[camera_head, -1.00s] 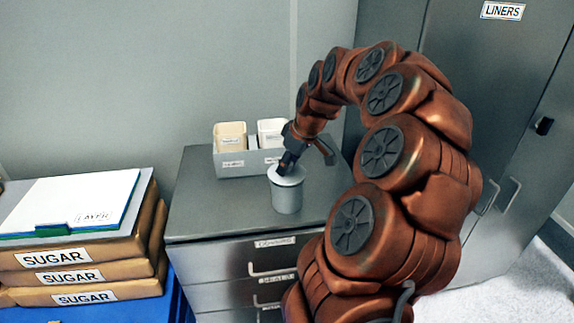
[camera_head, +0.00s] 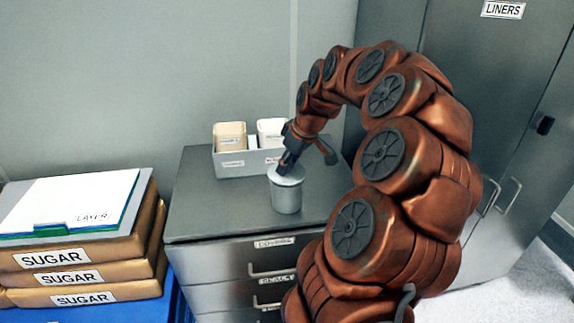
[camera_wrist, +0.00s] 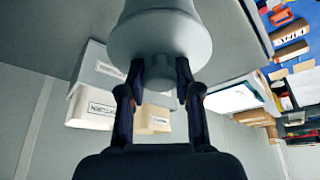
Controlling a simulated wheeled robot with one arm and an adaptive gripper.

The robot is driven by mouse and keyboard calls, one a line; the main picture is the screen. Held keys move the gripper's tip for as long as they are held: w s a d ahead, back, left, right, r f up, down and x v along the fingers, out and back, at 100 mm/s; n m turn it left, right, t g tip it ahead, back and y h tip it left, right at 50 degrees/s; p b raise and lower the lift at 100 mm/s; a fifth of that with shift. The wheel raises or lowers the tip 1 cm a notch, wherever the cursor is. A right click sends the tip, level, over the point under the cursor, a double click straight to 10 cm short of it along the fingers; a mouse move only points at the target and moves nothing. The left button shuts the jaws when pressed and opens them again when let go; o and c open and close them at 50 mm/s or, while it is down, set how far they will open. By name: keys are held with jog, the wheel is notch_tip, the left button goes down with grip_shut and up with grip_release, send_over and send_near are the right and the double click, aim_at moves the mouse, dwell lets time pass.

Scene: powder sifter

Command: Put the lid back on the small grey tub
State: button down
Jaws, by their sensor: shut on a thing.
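The small grey tub (camera_head: 286,198) stands upright on top of the grey drawer cabinet. Its round lid (camera_head: 295,176) is at the tub's mouth and looks level, with no gap that I can make out. In the wrist view the lid (camera_wrist: 153,40) is in front of the tub, with its knob (camera_wrist: 160,74) between my fingers. My gripper (camera_head: 284,168) points down from above and is shut on the lid's knob. The fingers hide part of the lid in the head view.
A grey holder (camera_head: 228,169) with two labelled bins stands behind the tub on the cabinet (camera_head: 215,211). Stacked sugar packs (camera_head: 60,258) with a white folder (camera_head: 75,195) on top lie at left. The cabinet top left of the tub is clear.

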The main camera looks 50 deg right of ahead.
dwell(0.4)
jog(key=shift+c, duration=1.2)
grip_release()
jog(key=shift+r, duration=0.1)
jog(key=shift+r+p, duration=0.5)
jog(key=shift+r, duration=2.9)
jog(key=shift+c, duration=0.3)
grip_shut()
jog(key=shift+f+b, duration=1.9)
jog(key=shift+f, duration=0.7)
